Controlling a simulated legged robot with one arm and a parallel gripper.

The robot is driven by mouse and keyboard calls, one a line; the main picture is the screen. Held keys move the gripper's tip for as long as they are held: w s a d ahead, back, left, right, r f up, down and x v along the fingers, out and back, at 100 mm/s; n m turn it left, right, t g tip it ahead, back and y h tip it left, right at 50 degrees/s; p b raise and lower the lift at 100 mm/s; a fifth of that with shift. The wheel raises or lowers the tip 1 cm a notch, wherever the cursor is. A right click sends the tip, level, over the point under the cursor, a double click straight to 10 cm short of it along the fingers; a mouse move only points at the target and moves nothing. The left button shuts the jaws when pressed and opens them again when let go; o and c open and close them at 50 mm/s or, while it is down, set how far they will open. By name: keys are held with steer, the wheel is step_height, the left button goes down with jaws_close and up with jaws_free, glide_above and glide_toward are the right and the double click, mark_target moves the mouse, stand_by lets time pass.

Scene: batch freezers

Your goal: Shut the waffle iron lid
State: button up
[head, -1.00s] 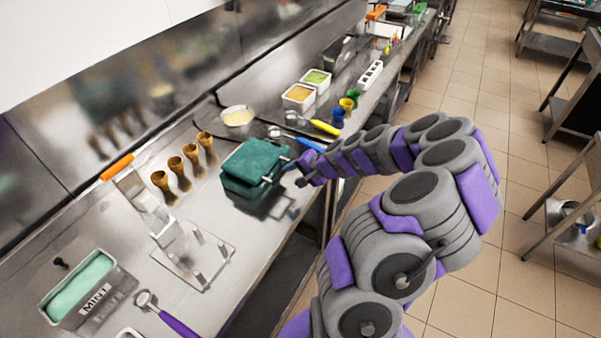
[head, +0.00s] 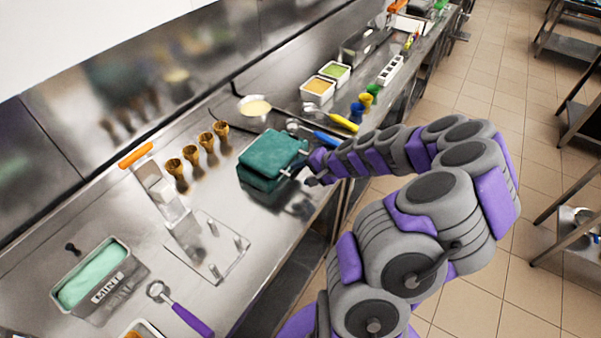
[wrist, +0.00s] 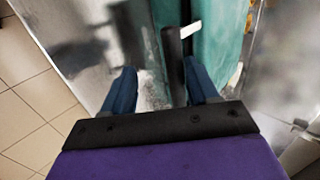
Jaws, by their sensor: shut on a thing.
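The teal waffle iron (head: 264,178) stands on the steel counter, left of my gripper in the head view. Its lid (head: 275,148) lies over the base, roughly level, with a dark seam between them; I cannot tell if it is fully down. My gripper (head: 306,168) is at the iron's right side, by its handles. In the wrist view, my gripper's blue fingers (wrist: 161,88) stand on either side of a dark handle (wrist: 174,65), beside the teal body (wrist: 215,45). The gripper is shut on this handle; the contact itself is hard to see.
Several waffle cones (head: 191,155) stand left of the iron. A clear stand (head: 215,250) and a mint tub (head: 95,280) are nearer. A bowl (head: 255,108), a blue-handled tool (head: 327,139) and a yellow-handled tool (head: 343,121) lie behind.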

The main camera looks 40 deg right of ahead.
steer(key=shift+d, duration=0.7)
steer(key=p+v, duration=0.2)
steer(key=v, duration=1.5)
steer(key=shift+s+a, duration=0.2)
steer(key=shift+a, duration=0.05)
steer(key=shift+d, duration=0.2)
steer(key=shift+a+r, duration=0.1)
steer(key=shift+a, duration=0.1)
